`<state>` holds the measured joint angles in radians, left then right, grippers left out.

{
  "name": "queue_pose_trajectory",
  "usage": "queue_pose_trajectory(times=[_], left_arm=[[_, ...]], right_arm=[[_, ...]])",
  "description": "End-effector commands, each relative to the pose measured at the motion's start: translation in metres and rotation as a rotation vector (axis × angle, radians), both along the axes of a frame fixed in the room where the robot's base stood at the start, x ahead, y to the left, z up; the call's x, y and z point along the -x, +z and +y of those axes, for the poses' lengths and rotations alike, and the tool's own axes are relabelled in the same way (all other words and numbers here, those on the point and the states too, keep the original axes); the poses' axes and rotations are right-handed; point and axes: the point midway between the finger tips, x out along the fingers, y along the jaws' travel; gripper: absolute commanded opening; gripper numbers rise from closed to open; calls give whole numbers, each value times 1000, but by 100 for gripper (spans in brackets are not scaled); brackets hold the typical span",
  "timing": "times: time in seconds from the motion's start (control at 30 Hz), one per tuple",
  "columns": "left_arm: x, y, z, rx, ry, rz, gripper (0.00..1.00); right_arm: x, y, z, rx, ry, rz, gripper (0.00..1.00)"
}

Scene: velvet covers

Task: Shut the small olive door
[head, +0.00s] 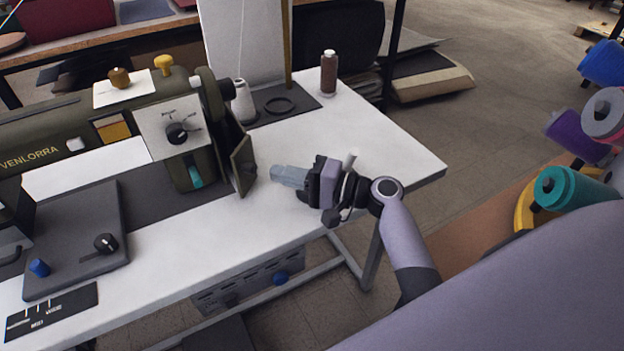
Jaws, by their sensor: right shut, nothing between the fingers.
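The small olive door (243,165) is on the right end of the olive sewing machine (55,132), in the middle of the head view. My right gripper (275,176) is shut and empty. It is just to the right of the door, above the white table, with its fingers pointing left at the door and a small gap between. My left gripper is not in view.
The white table (390,150) is clear to the right of my right gripper. A brown thread spool (328,73), a white cone (243,102) and a black ring (279,106) stand or lie behind the door. A grey plate with knobs (75,235) lies at the left.

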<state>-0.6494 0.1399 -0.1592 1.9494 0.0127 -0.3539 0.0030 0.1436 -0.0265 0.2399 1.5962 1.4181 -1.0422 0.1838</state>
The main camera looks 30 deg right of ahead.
Motion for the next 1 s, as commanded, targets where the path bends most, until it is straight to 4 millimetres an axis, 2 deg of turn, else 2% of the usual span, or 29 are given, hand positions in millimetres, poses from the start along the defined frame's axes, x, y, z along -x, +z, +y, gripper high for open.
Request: queue_pose_trajectory(times=[0.1,0.3,1.0], left_arm=[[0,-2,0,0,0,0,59],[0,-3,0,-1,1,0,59],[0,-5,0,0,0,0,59]], right_arm=[[-13,0,13,-1,0,0,0],[-22,-1,22,1,-1,1,0],[-25,-1,25,2,-3,1,0]])
